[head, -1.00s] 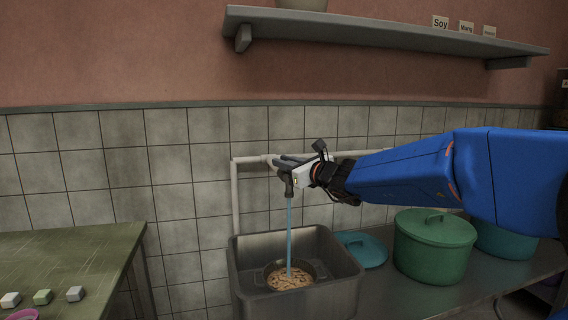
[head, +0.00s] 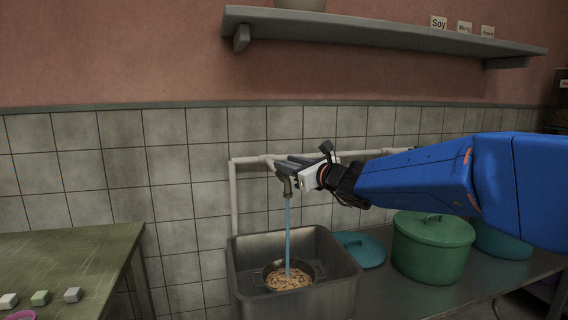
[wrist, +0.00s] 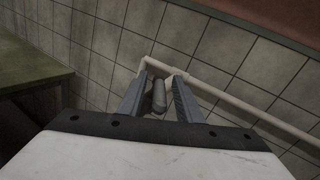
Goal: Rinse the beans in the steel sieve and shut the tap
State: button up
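Beans (head: 288,280) lie in the steel sieve (head: 316,277), which sits inside the grey sink basin (head: 345,271). A stream of water (head: 287,230) runs from the tap (head: 286,186) down onto the beans. My gripper (head: 282,163) is up at the tap, level with its top. In the wrist view my two fingers (wrist: 158,100) are apart, with a grey cylindrical tap part (wrist: 159,96) between them. A gap shows beside that part, so I cannot tell whether either finger touches it.
A pale pipe (head: 234,200) runs along the tiled wall behind the tap. A green lidded pot (head: 432,250), a teal lid (head: 360,249) and a teal pot (head: 503,243) stand right of the basin. A green table (head: 75,260) with small blocks is at left.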

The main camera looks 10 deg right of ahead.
jog(key=v, duration=1.4)
jog(key=shift+s+d, duration=0.2)
jog(key=shift+s, duration=0.1)
jog(key=s+a+f+n+g, duration=0.4)
jog(key=s+f+n, duration=0.3)
jog(key=f+n, duration=0.1)
jog(key=s+a+f+n+g, duration=0.4)
jog(key=s+f+n, duration=0.3)
jog(key=s+d+f+n+g+h, duration=0.3)
jog(key=s+d+f+n+h, duration=0.4)
jog(key=s+d+f+n, duration=0.4)
notch_tip(320, 180, down, 2)
jog(key=s+n, duration=0.2)
jog(key=shift+s+d+n+h, duration=0.25)
jog(key=shift+d+n+h, duration=0.05)
jog(key=shift+d+h, duration=0.1)
jog(key=shift+w, duration=0.1)
dwell(1.6)
